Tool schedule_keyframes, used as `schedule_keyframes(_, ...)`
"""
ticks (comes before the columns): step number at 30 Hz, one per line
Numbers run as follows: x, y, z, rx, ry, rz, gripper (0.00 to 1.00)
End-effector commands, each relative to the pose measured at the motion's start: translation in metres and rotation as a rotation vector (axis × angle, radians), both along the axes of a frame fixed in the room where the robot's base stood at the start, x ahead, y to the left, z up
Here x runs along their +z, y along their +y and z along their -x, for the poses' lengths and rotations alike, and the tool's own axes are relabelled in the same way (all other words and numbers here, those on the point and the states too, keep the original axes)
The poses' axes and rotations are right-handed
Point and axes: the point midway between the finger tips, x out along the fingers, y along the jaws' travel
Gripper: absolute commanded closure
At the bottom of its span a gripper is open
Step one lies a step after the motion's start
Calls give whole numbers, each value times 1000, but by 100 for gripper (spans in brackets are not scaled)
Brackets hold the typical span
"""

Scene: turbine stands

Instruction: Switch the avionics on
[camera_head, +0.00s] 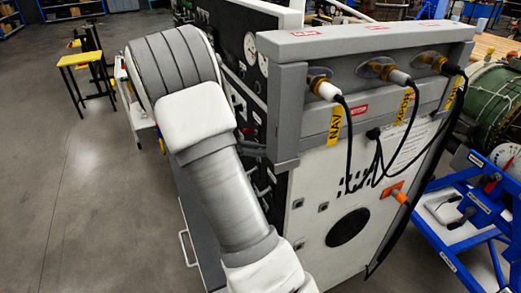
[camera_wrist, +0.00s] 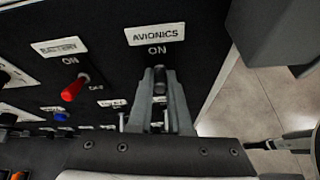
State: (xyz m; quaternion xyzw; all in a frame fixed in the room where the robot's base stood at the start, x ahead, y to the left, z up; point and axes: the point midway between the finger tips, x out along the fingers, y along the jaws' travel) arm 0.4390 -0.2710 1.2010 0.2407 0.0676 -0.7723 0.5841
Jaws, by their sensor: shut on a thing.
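The avionics switch (camera_wrist: 160,73) is a small dark toggle on the black panel in the wrist view, just below the "AVIONICS" label (camera_wrist: 155,34) and the word "ON". My gripper (camera_wrist: 159,84) points at the panel, with its two grey fingers on either side of the toggle and shut on it. The fingers hide part of the toggle and its base, and I cannot tell which way the toggle is set. In the head view my arm hides the gripper and this switch.
A red battery switch (camera_wrist: 74,88) and a blue knob (camera_wrist: 62,117) are left of my gripper. The panel belongs to a grey cabinet (camera_head: 309,211) with black cables (camera_head: 348,145) on its side. A blue stand (camera_head: 462,240) is at right; open floor (camera_head: 75,190) lies left.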

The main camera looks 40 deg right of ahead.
Motion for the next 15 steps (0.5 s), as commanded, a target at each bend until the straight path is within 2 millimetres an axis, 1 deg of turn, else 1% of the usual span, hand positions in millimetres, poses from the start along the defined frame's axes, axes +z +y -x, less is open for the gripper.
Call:
schedule_keyframes(4,-1,1,0,1,-1,-2,100)
schedule_keyframes(5,-1,1,0,1,-1,-2,81)
schedule_keyframes(9,0,0,0,1,-1,-1,56)
schedule_keyframes(10,0,0,0,0,0,-1,53)
schedule_keyframes(15,0,0,0,0,0,0,53)
